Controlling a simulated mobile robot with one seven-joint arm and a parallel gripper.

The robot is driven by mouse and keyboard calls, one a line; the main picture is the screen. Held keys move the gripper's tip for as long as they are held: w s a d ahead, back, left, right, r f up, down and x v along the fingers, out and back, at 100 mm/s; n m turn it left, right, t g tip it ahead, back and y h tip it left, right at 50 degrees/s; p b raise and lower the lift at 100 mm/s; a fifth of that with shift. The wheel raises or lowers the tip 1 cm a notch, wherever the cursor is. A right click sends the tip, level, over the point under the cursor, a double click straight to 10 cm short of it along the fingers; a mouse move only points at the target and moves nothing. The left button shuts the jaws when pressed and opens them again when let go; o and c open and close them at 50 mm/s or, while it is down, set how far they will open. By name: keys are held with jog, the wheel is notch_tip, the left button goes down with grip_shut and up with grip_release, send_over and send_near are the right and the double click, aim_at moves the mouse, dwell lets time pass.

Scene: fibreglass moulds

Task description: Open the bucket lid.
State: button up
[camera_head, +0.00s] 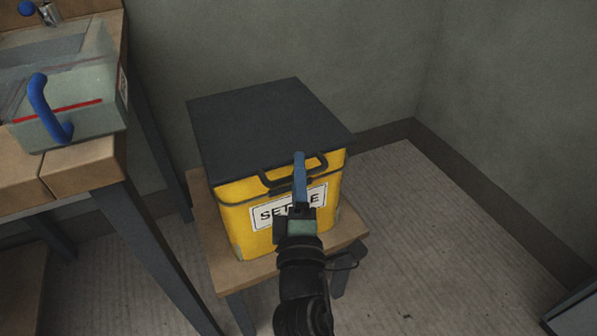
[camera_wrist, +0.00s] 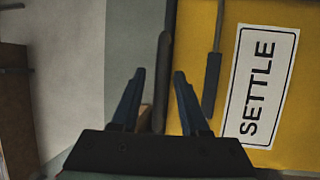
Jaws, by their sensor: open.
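The bucket (camera_head: 240,240) is a yellow box with a "SETTLE" label (camera_head: 270,212). Its flat dark lid (camera_head: 265,120) lies shut on top. A dark loop handle (camera_head: 268,181) sticks out from the lid's front edge. My gripper (camera_head: 300,156) is open at the bucket's front, and its blue finger covers part of the handle and label. In the wrist view, my gripper's two blue fingers (camera_wrist: 157,72) stand apart, with a dark bar (camera_wrist: 163,80), seemingly the lid handle, between them in the picture. Contact cannot be told. The yellow front (camera_wrist: 200,20) fills the right side.
The bucket stands on a small wooden stool (camera_head: 206,215). A dark wire with a thicker grip (camera_wrist: 211,85) lies along the bucket's front. To the left is a wooden bench (camera_head: 75,165) with a sink and a clear container with a blue handle (camera_head: 42,108).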

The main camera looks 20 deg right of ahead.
grip_shut()
dwell(1.4)
